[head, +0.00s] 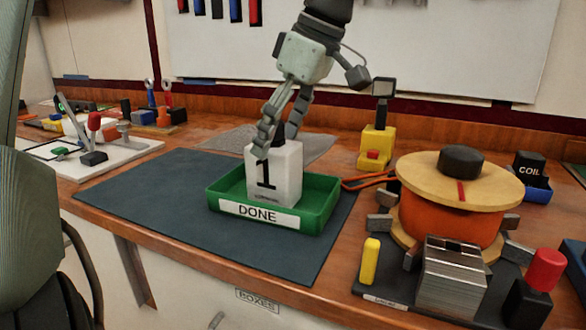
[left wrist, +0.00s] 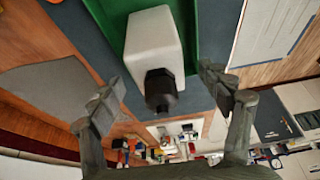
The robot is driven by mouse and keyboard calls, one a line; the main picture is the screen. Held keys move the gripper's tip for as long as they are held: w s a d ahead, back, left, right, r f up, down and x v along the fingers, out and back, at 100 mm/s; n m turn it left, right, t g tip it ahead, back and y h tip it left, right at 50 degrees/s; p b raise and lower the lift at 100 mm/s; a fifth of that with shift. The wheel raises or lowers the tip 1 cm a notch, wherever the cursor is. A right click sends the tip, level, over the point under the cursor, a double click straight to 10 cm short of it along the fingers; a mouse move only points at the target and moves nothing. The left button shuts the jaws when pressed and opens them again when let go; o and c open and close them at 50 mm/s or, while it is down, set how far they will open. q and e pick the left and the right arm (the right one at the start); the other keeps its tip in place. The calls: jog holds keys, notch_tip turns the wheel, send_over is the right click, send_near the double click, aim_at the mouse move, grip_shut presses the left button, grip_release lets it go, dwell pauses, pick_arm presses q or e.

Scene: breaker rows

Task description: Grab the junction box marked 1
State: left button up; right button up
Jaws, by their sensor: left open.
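The junction box marked 1 (head: 274,176) is a white block with a black "1" on its front and a dark fitting on top. It stands upright in the green tray labelled DONE (head: 322,212). My left gripper (head: 279,135) is just above the box, pointing down, with its fingers around or beside the dark fitting. In the left wrist view the white box (left wrist: 153,45) and its black fitting (left wrist: 160,90) lie between the spread fingers (left wrist: 165,98), with gaps on both sides. My right gripper is in neither view.
The tray sits on a dark mat (head: 150,200). To the right are a large orange coil with a wooden top (head: 450,215), a metal block (head: 450,280) and a red-knobbed part (head: 545,270). A yellow device (head: 376,148) stands behind. The mat's left side is clear.

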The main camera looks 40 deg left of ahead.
aim_at(267, 167)
pick_arm(q)
jog(key=x, duration=0.6)
jog(key=shift+a+f, duration=0.1)
jog(key=shift+f, duration=0.25)
jog(key=shift+w, duration=0.1)
jog(key=c, duration=1.7)
